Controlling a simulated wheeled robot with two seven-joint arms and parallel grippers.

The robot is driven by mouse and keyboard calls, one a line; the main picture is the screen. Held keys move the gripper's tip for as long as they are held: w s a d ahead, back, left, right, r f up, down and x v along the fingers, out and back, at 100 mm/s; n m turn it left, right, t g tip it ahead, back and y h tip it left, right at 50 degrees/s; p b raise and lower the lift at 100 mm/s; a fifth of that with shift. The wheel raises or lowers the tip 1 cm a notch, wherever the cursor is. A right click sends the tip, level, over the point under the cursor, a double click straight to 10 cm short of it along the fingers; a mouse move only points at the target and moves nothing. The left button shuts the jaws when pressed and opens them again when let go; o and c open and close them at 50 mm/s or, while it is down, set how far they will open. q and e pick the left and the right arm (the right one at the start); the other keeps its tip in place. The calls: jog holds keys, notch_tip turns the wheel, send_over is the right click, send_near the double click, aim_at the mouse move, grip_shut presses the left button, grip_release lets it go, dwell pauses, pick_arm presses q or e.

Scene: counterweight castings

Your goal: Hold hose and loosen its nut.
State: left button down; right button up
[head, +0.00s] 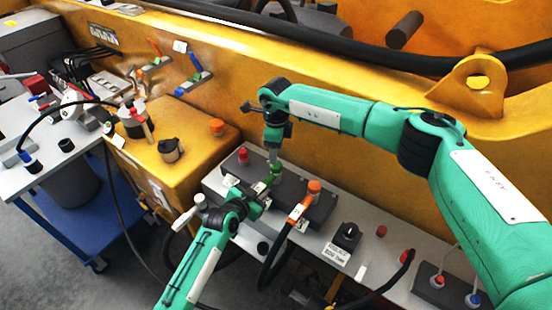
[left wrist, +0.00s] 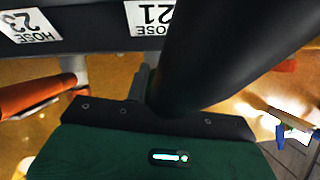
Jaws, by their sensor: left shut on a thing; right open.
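The hose (left wrist: 225,50) is thick and black and fills the middle of the left wrist view. My left gripper (head: 250,203) is shut on it just below a green fitting (head: 262,187) on the dark grey manifold block (head: 318,208). In the head view the hose is mostly hidden by my left gripper. A green nut (head: 276,169) shows at the top of this fitting. My right gripper (head: 273,152) is open and points down from above, right over the green nut; whether it touches the nut I cannot tell.
An orange-fitted hose (head: 299,212) stands close on the right of the green one. A red cap (head: 243,155) sits on the block's left end. Labels reading HOSE 21 (left wrist: 150,16) and HOSE 23 (left wrist: 30,26) show. A black switch box (head: 346,237) stands further right.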

notch_tip(320, 180, up, 6)
dwell(0.5)
pick_arm(q)
jog(key=c, duration=1.1)
grip_release()
